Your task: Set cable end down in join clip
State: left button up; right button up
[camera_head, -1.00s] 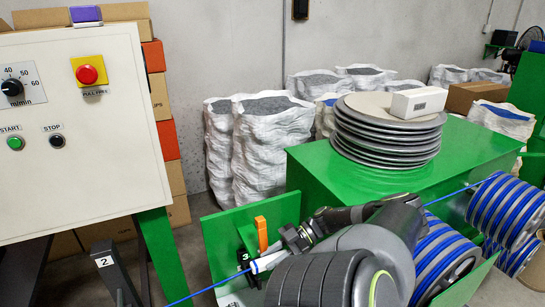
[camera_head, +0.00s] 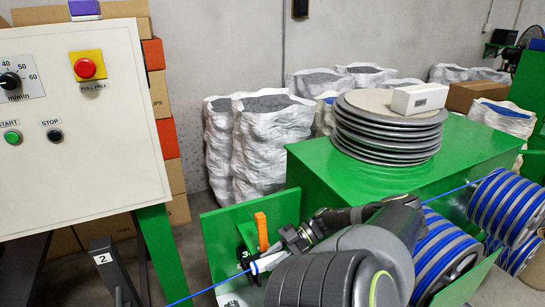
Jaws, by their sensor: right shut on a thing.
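The blue cable (camera_head: 205,290) runs from the lower left up to my right gripper (camera_head: 256,267), and beyond the arm to the spools on the right. My right gripper is shut on the cable, at a white band close beside a green plate (camera_head: 219,235). A black clip with an orange lever (camera_head: 262,231) stands upright against this plate, just above the gripper. I take it for the join clip, but its jaw is partly hidden by my gripper and arm. The cable end cannot be made out. My left gripper is not in view.
Blue-cable spools (camera_head: 446,255) hang at the right. A green cabinet (camera_head: 330,185) carries stacked grey discs (camera_head: 388,135) and a white box (camera_head: 419,98). A control panel (camera_head: 75,140) with buttons fills the left. A dark post marked 2 (camera_head: 102,260) stands at lower left.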

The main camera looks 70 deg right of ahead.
jog(key=shift+f, duration=0.45)
jog(key=shift+f+b, duration=0.4)
jog(key=shift+b, duration=0.2)
jog(key=o, duration=1)
jog(key=shift+r, duration=0.1)
notch_tip(320, 180, up, 9)
jog(key=shift+f+p, duration=0.1)
jog(key=shift+p, duration=0.8)
jog(key=shift+s+a+r, duration=0.1)
jog(key=shift+s+r, duration=0.05)
jog(key=shift+r, duration=0.45)
jog(key=shift+a+f, duration=0.1)
jog(key=shift+f, duration=0.05)
